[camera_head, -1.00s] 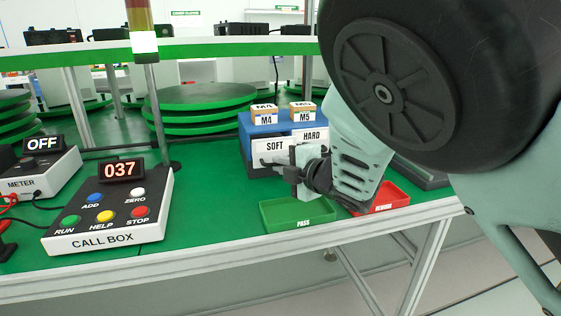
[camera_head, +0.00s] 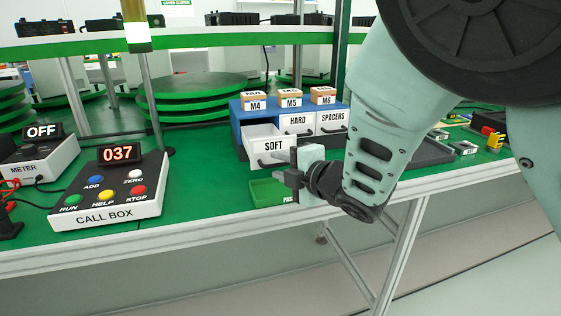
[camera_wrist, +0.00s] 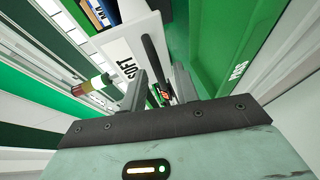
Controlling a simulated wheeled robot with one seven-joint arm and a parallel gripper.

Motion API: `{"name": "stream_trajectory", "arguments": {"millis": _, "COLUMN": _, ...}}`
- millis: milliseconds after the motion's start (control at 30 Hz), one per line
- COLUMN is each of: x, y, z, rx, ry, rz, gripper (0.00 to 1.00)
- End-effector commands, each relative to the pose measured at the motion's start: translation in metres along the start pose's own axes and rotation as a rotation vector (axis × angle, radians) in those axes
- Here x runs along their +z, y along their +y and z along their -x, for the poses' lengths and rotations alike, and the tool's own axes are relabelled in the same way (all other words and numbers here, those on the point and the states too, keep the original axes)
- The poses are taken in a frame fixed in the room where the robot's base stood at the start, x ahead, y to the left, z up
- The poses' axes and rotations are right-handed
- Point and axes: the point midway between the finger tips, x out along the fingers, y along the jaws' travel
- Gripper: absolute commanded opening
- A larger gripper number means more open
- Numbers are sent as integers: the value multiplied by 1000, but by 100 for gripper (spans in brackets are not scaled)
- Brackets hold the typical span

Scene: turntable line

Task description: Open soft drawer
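The SOFT drawer (camera_head: 262,147) is the left drawer of a blue cabinet (camera_head: 236,121) and stands pulled out towards the front, its interior showing from above. Its white front and dark bar handle also show in the wrist view (camera_wrist: 124,55). My gripper (camera_head: 287,168) is in front of the drawer, at the handle. In the wrist view my two fingers (camera_wrist: 160,80) stand apart, with the handle (camera_wrist: 154,58) between their tips and a gap showing on both sides. In the head view the gripper hides the handle's right end.
The HARD (camera_head: 297,122) and SPACERS (camera_head: 331,120) drawers are closed beside it. Boxes M4, M5 and M6 sit on the cabinet. A green PASS tray (camera_head: 266,194) lies just below the gripper. A call box (camera_head: 112,190) stands left. Green bench surface between is clear.

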Motion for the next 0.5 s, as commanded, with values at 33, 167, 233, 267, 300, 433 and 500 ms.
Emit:
{"name": "stream_trajectory", "arguments": {"millis": 33, "x": 0, "y": 0, "z": 0, "rx": 0, "ry": 0, "rz": 0, "gripper": 30}}
{"name": "stream_trajectory", "arguments": {"millis": 167, "x": 0, "y": 0, "z": 2, "rx": 0, "ry": 0, "rz": 0, "gripper": 30}}
{"name": "stream_trajectory", "arguments": {"millis": 233, "x": 0, "y": 0, "z": 6, "rx": 0, "ry": -1, "rz": -2, "gripper": 30}}
{"name": "stream_trajectory", "arguments": {"millis": 267, "x": 0, "y": 1, "z": 9, "rx": -1, "ry": -1, "rz": -2, "gripper": 30}}
{"name": "stream_trajectory", "arguments": {"millis": 300, "x": 0, "y": 1, "z": 14, "rx": -1, "ry": -2, "rz": -2, "gripper": 30}}
{"name": "stream_trajectory", "arguments": {"millis": 433, "x": 0, "y": 2, "z": 40, "rx": -1, "ry": -2, "rz": -4, "gripper": 30}}
{"name": "stream_trajectory", "arguments": {"millis": 500, "x": 0, "y": 2, "z": 56, "rx": 0, "ry": -1, "rz": -5, "gripper": 30}}
